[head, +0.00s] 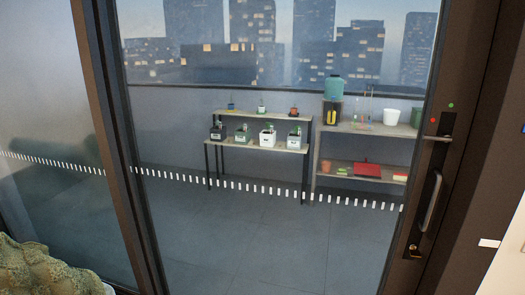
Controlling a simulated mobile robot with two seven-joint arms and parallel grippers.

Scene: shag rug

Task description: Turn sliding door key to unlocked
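The sliding door (270,230) is a large glass panel in a dark frame, and it looks closed. On its right stile is a dark lock plate (443,127) with a silver lever-like key (436,138), which lies roughly level and points left. A red dot (433,120) sits to the upper left of the key, and a green dot (451,105) sits above it. A curved silver pull handle (431,202) is below, with a small brass-coloured fitting (414,252) at its lower end. Neither of my grippers is in view.
Through the glass are shelves (262,143) with plants and pots, and a city skyline. A green textured cover (45,270) is at the lower left. A white surface (505,262) is at the lower right edge, near the door frame.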

